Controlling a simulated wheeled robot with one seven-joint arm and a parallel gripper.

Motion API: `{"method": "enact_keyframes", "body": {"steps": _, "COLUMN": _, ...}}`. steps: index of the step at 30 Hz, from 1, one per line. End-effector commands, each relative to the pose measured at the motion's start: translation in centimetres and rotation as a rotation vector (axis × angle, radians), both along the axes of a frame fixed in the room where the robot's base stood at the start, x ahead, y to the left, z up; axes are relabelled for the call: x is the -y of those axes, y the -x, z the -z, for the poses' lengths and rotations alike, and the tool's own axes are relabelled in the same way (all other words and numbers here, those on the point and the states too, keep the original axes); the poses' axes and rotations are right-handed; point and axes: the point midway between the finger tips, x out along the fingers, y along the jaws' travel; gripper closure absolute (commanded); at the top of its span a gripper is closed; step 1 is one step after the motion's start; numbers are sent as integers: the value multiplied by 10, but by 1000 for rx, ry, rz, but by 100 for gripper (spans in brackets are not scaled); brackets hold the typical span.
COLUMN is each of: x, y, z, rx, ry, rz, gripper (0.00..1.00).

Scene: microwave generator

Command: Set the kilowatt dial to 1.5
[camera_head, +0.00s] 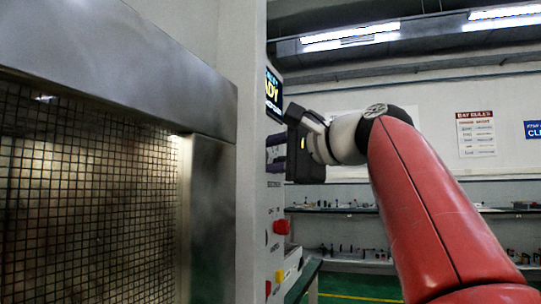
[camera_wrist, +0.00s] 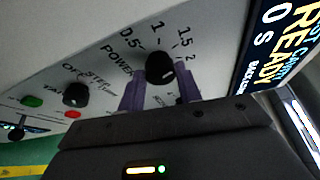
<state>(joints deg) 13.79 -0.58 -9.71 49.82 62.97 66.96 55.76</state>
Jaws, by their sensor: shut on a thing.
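The kilowatt dial (camera_wrist: 160,68) is a round black knob on the pale panel in the wrist view. The printed marks 0.5, 1, 1.5 and 2 arc around its top, with POWER printed to its left. A small pale mark on the knob appears to face roughly the 1; its exact setting is hard to read. My gripper (camera_wrist: 159,88) has its two purple fingers on either side of the knob and is shut on it. In the head view my gripper (camera_head: 273,154) reaches the panel from the right, below the screen; the dial is hidden there.
A second black knob (camera_wrist: 76,95) marked OFF and STEP sits left of the dial, near a green button (camera_wrist: 32,101). A lit screen (camera_head: 273,93) reads READY. A red control (camera_head: 282,227) protrudes lower on the panel. The mesh door (camera_head: 85,190) fills the left.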

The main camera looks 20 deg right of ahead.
Motion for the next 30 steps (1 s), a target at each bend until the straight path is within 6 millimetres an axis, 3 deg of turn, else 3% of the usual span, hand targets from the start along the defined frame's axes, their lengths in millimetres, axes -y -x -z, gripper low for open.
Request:
{"method": "enact_keyframes", "body": {"steps": 1, "x": 0, "y": 0, "z": 1, "rx": -3, "ry": 0, "rz": -2, "gripper": 63}}
{"method": "enact_keyframes", "body": {"steps": 6, "x": 0, "y": 0, "z": 1, "rx": -2, "ry": 1, "rz": -1, "gripper": 44}}
{"method": "enact_keyframes", "body": {"steps": 16, "x": 3, "y": 5, "z": 0, "rx": 0, "ry": 1, "rz": 1, "gripper": 44}}
{"method": "enact_keyframes", "body": {"steps": 30, "x": 38, "y": 61, "z": -4, "rx": -1, "ry": 0, "rz": 0, "gripper": 44}}
